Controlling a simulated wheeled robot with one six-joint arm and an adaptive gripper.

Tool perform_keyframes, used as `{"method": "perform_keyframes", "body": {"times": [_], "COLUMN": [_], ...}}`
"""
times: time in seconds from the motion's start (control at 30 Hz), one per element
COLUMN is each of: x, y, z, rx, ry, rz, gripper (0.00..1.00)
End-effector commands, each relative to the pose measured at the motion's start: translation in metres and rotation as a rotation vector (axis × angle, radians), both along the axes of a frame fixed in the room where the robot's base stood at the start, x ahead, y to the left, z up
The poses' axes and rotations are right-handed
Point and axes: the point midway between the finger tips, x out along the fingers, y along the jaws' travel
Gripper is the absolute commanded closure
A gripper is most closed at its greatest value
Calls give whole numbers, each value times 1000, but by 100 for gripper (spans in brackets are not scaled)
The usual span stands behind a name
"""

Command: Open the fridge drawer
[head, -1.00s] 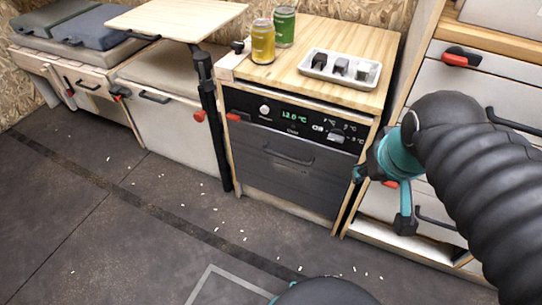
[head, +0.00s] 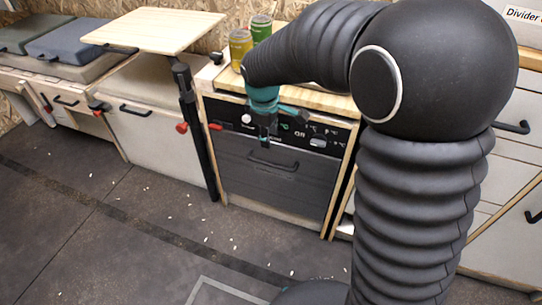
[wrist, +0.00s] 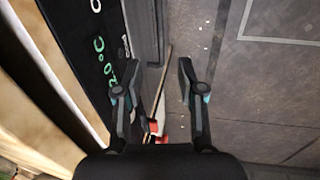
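The fridge drawer (head: 240,177) has a dark grey front and looks closed, below a black control panel with green digits. Its dark bar handle (head: 273,162) runs across the upper part of the front. My gripper (head: 266,138) points down in front of the control panel, just above the handle in the head view. In the wrist view my gripper (wrist: 160,72) has its two fingers spread apart with nothing between them. The dark drawer front (wrist: 147,35) stands upright at left of centre there. I cannot make out the handle clearly in that view.
A red latch (head: 215,127) sits at the panel's left. A small table on a black post (head: 186,125) stands at left. The floor (head: 110,235) before the drawer is clear except for small white bits.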

Motion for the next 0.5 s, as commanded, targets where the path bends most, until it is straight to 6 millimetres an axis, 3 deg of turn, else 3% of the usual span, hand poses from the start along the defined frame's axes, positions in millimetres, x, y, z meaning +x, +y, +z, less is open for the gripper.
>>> {"method": "perform_keyframes", "body": {"times": [0.27, 0.5], "x": [6, 14], "y": [2, -1], "z": [-25, -69], "rx": [-8, -8], "ry": [7, 8], "rz": [19, 18], "gripper": [61, 61]}}
